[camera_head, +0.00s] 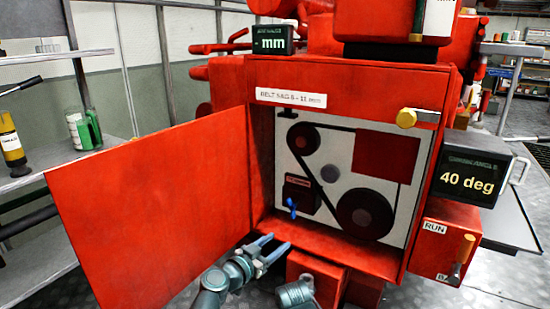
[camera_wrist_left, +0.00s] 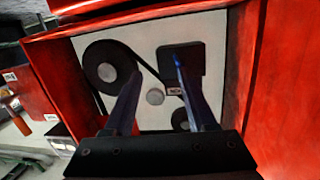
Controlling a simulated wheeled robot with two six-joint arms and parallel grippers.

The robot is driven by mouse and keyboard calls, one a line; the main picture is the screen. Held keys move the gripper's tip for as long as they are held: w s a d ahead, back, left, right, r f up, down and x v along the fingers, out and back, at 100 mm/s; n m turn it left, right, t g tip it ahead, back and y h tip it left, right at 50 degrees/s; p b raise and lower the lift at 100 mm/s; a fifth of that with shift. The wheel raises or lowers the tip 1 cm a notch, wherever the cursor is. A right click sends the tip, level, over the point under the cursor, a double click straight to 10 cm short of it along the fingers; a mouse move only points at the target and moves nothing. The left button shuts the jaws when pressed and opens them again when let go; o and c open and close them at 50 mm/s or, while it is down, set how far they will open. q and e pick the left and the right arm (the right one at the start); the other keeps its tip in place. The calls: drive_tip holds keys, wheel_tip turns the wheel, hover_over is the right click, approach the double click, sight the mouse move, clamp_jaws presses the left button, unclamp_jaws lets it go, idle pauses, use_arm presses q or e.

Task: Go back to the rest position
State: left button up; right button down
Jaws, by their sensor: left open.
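My left gripper (camera_head: 278,242) is open and empty at the lower edge of a red cabinet's open front. In the left wrist view its two fingers (camera_wrist_left: 160,70) point toward the cabinet's pale inner panel, with a gap between them. In the head view a blue lever (camera_head: 292,207) on a small dark box inside stands a little above and beyond the fingertips, apart from them. Another teal arm part of mine (camera_head: 297,293) shows at the bottom edge, and its jaws cannot be made out.
The cabinet's red door (camera_head: 150,215) stands wide open to the left of my left arm. Inside are a belt and pulleys (camera_head: 365,212). A 40 deg display (camera_head: 468,182) and a RUN lever box (camera_head: 445,243) stand on the right. A shelf with a green can (camera_head: 82,130) is far left.

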use_arm(q)
drive_tip(key=s+a+f+n+g+y, duration=0.1)
drive_tip(key=s+a+f+g+y, duration=0.2)
drive_tip(key=f, duration=0.4)
drive_tip(key=s+a+f+n+g+y, duration=0.1)
drive_tip(key=s+f+g, duration=0.35)
drive_tip(key=f, duration=0.25)
drive_tip(key=s+a+f+n+g+y, duration=0.2)
drive_tip(key=s+a+f+n+y, duration=0.1)
drive_tip(key=a, duration=0.3)
drive_tip(key=s+a+f+n+g+y, duration=0.2)
drive_tip(key=s+a+n+g+y, duration=0.1)
drive_tip(key=a, duration=0.3)
drive_tip(key=s+d+r+m+y+p, duration=0.1)
drive_tip(key=s+d+r+m+p, duration=0.3)
drive_tip(key=s+d+r+p, duration=0.5)
wheel_tip(320, 180, up, 38)
drive_tip(key=w+d+p, duration=0.1)
drive_tip(key=w+p, duration=0.1)
drive_tip(key=p, duration=3.6)
drive_tip(key=shift+d+r+g+p, duration=0.25)
drive_tip(key=shift+g+p, duration=0.1)
drive_tip(key=shift+g, duration=0.1)
drive_tip(key=shift+w, duration=0.1)
